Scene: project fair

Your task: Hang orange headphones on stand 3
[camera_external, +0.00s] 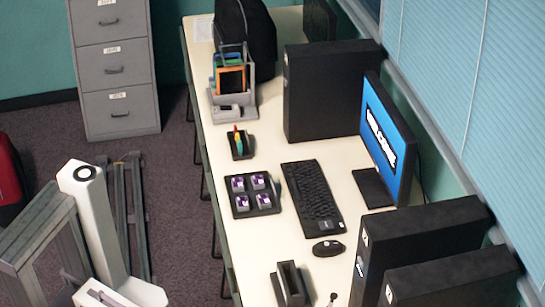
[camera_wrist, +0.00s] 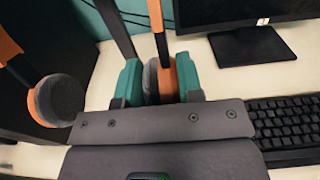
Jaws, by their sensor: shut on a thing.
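The orange headphones (camera_wrist: 187,76) show in the wrist view, with orange bands and dark grey padded ear cups. My gripper (camera_wrist: 160,84) has teal fingers and is shut on one ear cup. The other ear cup (camera_wrist: 60,98) hangs free to the left of the fingers. The headband runs up out of the top of the wrist view. My gripper and the headphones do not show in the external view. I cannot make out a stand marked 3 in either view.
In the wrist view, a black keyboard (camera_wrist: 285,125) lies right of my gripper and a monitor base (camera_wrist: 250,47) stands behind it. The external view shows a long white desk (camera_external: 268,117) with black towers (camera_external: 325,92), a monitor (camera_external: 388,140), a tray of purple items (camera_external: 251,212) and a tablet rack (camera_external: 222,110).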

